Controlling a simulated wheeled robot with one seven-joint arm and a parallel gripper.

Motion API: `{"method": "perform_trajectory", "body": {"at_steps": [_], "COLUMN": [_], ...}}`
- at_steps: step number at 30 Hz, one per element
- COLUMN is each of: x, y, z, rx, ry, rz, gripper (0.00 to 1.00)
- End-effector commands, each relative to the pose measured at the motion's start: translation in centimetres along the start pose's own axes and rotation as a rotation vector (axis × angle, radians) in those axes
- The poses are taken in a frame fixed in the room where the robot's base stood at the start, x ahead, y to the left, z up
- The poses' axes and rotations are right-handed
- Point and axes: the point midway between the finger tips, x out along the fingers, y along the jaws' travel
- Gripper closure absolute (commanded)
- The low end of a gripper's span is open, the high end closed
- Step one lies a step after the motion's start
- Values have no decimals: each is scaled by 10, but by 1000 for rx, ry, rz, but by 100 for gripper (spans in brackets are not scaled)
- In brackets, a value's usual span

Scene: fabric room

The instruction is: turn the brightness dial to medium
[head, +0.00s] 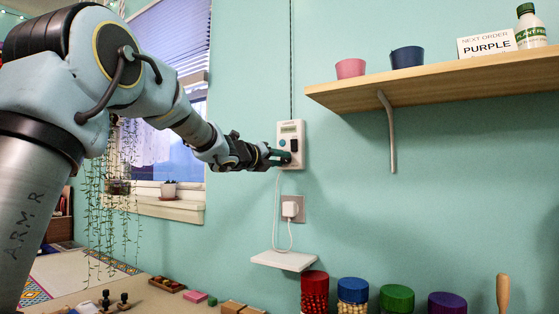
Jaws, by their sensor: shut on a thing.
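A white control box (291,130) is fixed to the teal wall, with a small display at its top. A round blue spot and a dark slider-like part show on its face. My gripper (282,157) reaches in from the left and its fingers are at the lower left of the box face. They are shut on the brightness dial, which they mostly hide. The dial's pointer and its setting marks are too small or too covered to read.
A cord runs up from the box, and a white cable loops below it to a plug (290,208). A small white shelf (284,260) sits lower. A wooden shelf (440,82) with a metal bracket (389,130) juts out at right. Lidded jars (353,290) stand below.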

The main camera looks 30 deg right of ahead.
Motion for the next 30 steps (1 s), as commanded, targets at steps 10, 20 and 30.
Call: {"method": "perform_trajectory", "body": {"at_steps": [10, 20, 30], "x": [0, 0, 0], "y": [1, 1, 2], "z": [0, -2, -2], "rx": [-68, -317, -639], "ry": [-4, -20, -42], "rz": [-3, -17, -33], "gripper": [100, 100, 100]}}
